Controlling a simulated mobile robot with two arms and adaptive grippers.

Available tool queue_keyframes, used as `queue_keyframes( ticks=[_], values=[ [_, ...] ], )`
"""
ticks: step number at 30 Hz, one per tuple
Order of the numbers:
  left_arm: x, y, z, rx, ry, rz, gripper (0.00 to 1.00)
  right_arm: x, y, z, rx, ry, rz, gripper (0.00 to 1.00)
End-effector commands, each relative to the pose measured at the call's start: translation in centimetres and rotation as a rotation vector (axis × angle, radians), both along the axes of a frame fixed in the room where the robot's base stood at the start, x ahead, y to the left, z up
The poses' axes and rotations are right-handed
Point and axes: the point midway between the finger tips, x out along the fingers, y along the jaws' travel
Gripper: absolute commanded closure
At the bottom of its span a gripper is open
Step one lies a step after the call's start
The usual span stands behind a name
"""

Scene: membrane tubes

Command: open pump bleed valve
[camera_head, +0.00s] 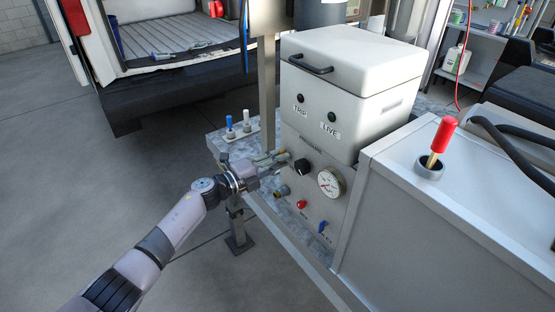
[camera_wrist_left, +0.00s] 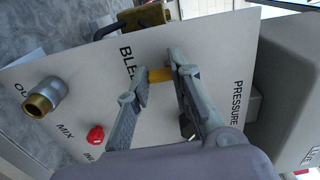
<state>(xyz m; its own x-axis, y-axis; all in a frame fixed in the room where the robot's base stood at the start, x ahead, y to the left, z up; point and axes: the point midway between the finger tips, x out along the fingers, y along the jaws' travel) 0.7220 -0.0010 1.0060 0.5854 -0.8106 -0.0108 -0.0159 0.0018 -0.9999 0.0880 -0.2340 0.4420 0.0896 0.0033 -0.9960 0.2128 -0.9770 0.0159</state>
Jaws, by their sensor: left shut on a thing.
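The pump unit has a white front panel (camera_head: 312,205), which carries a black knob (camera_head: 302,167) and a round pressure gauge (camera_head: 331,182). In the left wrist view, a yellow, brass-like part of the bleed valve (camera_wrist_left: 160,75) shows beside the "BLE…" lettering. My left gripper (camera_head: 280,156) is at the upper left of the panel. In the left wrist view, my left gripper (camera_wrist_left: 160,78) has its fingers on either side of the yellow part, shut on it. Its fingers hide part of the valve and the lettering. My right gripper is in neither view.
Below the gripper are a brass-ended outlet (camera_wrist_left: 40,103), a red knob (camera_wrist_left: 95,135) and a blue lever (camera_head: 322,227). A cabinet with a red-handled part (camera_head: 446,135) stands at right. Small blue and white bottles (camera_head: 230,125) stand behind the gripper. Floor at left is clear.

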Motion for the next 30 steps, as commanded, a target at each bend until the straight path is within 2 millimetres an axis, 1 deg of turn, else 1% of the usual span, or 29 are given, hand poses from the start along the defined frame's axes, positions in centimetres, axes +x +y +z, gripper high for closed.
queue_keyframes(
  ticks=[1, 13, 14, 23, 30],
  values=[
    [0.37, -0.27, 1.8, -0.023, -0.014, -0.001, 1.0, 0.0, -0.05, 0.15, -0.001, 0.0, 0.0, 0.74],
    [0.45, -0.17, 1.77, -0.027, -0.009, 0.002, 1.0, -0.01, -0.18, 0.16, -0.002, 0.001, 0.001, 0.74],
    [0.44, -0.16, 1.77, -0.027, -0.009, 0.002, 0.79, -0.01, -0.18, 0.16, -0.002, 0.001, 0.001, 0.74],
    [0.46, -0.07, 1.67, -0.024, -0.009, 0.003, 0.59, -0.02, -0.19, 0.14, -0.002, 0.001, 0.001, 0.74],
    [0.37, 0.01, 1.22, -0.018, -0.006, 0.003, 0.43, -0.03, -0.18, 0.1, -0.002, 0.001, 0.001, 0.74]
  ],
)
